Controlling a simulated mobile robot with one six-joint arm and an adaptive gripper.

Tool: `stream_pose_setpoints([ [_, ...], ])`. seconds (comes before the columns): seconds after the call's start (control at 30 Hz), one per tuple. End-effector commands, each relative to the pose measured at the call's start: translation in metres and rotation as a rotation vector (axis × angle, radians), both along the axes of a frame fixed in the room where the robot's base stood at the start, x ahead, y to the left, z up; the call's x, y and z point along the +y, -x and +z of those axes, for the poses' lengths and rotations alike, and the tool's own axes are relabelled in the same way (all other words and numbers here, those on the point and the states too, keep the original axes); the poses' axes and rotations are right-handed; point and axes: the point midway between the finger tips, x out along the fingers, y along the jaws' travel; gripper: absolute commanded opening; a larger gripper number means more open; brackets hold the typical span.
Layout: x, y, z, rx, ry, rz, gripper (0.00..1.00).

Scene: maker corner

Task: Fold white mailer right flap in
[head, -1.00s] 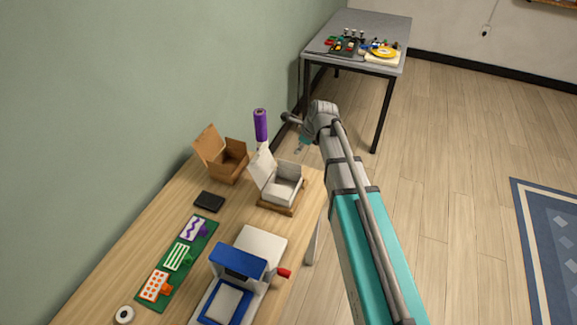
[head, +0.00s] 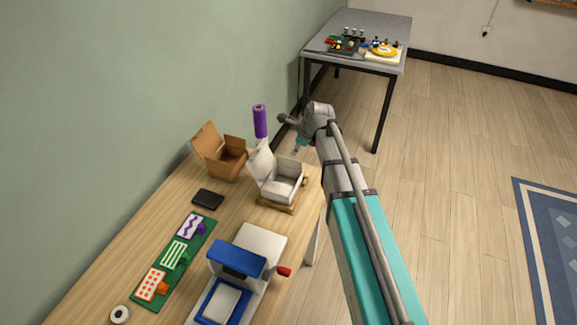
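The white mailer (head: 284,187) is an open box on a wooden base near the right edge of the wooden table. Its lid stands up at its left-back side. A small flap appears to stick out at its right side, but it is too small to tell its angle. My gripper (head: 300,148) hangs at the end of my arm, just behind and to the right of the mailer, apart from it. Its fingertips are small and partly hidden, so I cannot tell whether they are open or shut.
A brown open box (head: 221,158) stands left of the mailer and a purple roll (head: 260,121) behind it. A blue and white press (head: 237,268) stands in front. A black pad (head: 208,199) and green card strip (head: 177,252) lie left. A grey table (head: 345,28) stands farther back.

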Motion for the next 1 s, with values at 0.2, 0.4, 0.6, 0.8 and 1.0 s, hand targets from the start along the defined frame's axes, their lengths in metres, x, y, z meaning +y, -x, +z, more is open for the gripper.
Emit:
stream_pose_setpoints([
  [0.2, 0.006, -0.005, -0.022, 0.000, 0.000, 0.000, 0.38],
  [0.4, 0.012, -0.010, -0.037, 0.000, 0.000, 0.001, 0.38],
  [0.6, 0.017, -0.014, -0.052, -0.001, 0.001, 0.002, 0.38],
  [0.8, 0.022, -0.018, -0.068, 0.000, 0.000, 0.001, 0.38],
  [1.0, 0.027, -0.022, -0.082, 0.000, 0.000, 0.000, 0.38],
])
